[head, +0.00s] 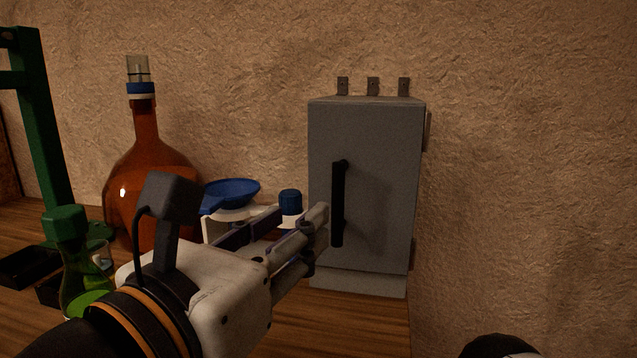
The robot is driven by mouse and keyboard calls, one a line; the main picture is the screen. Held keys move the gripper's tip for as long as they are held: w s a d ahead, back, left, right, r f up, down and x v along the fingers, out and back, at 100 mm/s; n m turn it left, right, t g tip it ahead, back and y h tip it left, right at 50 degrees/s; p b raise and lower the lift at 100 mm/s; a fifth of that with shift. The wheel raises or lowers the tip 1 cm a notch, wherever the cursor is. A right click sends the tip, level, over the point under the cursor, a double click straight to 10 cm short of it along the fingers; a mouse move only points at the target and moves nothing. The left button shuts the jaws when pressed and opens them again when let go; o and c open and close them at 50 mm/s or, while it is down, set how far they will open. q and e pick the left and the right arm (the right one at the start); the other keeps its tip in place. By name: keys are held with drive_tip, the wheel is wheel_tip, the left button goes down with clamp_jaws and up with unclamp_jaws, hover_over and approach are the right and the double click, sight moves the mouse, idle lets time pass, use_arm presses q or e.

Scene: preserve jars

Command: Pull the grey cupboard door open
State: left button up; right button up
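The grey cupboard (350,284) stands at the back right of the counter against the wall. Its grey door (385,190) looks shut, with hinges along the right edge. A black vertical bar handle (338,205) is on the door's left side. My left gripper (300,214) reaches in from the lower left, fingers pointing toward the handle. Its two fingers look apart with nothing between them. The tips are just left of the handle; I cannot tell if they touch the door or handle.
A large brown bottle (150,160), a blue bowl (232,192) and a blue-capped jar (290,196) stand left of the cupboard. A green flask (70,280) and green stand (45,130) are far left. Three small brackets (373,86) show above the cupboard.

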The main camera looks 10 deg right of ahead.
sight(335, 193)
use_arm(q)
drive_tip(key=x, duration=1.1)
drive_tip(key=shift+s+d+r, duration=0.1)
drive_tip(key=shift+s+d, duration=0.15)
drive_tip(key=shift+d, duration=0.15)
clamp_jaws()
